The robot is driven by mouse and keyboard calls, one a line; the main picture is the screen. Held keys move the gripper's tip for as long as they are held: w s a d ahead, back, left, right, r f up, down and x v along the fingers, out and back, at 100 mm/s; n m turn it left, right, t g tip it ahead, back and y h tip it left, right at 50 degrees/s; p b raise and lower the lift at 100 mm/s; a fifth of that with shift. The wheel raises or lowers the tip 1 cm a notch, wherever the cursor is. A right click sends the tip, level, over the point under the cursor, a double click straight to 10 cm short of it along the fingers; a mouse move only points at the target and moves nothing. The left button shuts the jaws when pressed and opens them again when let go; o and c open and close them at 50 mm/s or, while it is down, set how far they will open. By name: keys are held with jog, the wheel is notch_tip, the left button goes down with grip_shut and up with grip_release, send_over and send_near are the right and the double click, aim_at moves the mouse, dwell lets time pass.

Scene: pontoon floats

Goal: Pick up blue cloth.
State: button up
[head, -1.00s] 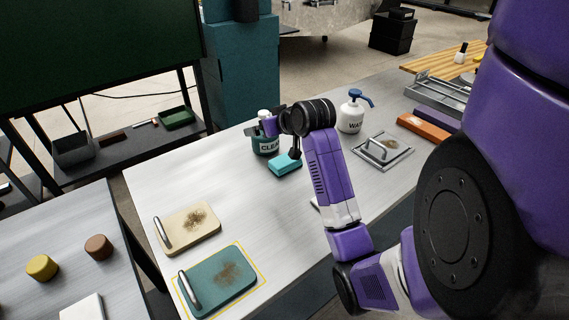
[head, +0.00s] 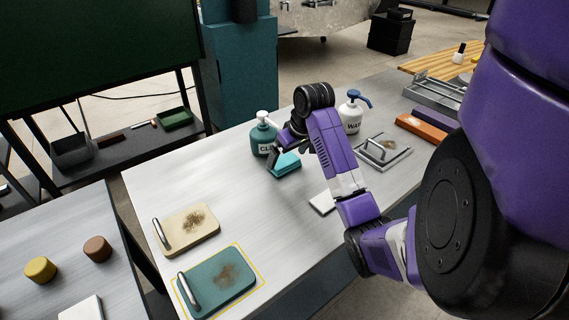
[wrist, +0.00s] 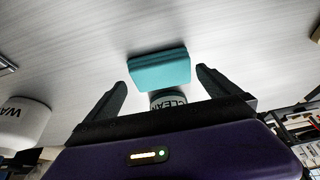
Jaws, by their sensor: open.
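The blue cloth (head: 285,165) is a folded teal-blue block lying on the long grey table, in front of the cleaner bottle. In the wrist view the cloth (wrist: 159,68) lies ahead of and between the two dark fingers. My gripper (wrist: 162,88) is open, with nothing between its fingers that I can see it touching. In the head view my gripper (head: 276,158) is at the cloth's left end, partly hidden by my wrist; I cannot tell its exact height over the table.
The teal cleaner bottle (head: 262,138) stands just behind the cloth, and a white bottle with a blue pump (head: 351,116) stands to the right. A metal-handled tray (head: 383,151) and a white pad (head: 322,202) lie nearby. Cream (head: 187,232) and teal (head: 222,281) stained boards lie front left.

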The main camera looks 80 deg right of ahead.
jog(key=shift+x, duration=1.4)
jog(key=c, duration=1.2)
jog(key=shift+r, duration=0.1)
jog(key=shift+w+r, duration=0.1)
jog(key=shift+r, duration=0.35)
jog(key=v, duration=0.2)
jog(key=shift+w+r+b, duration=0.1)
jog(key=shift+r+b, duration=0.2)
jog(key=s+a+p, duration=0.1)
jog(key=s+a, duration=0.2)
jog(key=s, duration=0.1)
jog(key=s+a+p, duration=0.1)
jog(key=s+a, duration=0.3)
jog(key=s, duration=0.1)
jog(key=s+a+p, duration=0.1)
jog(key=s+a, duration=0.3)
jog(key=shift+s+p, duration=0.25)
jog(key=shift+p, duration=0.05)
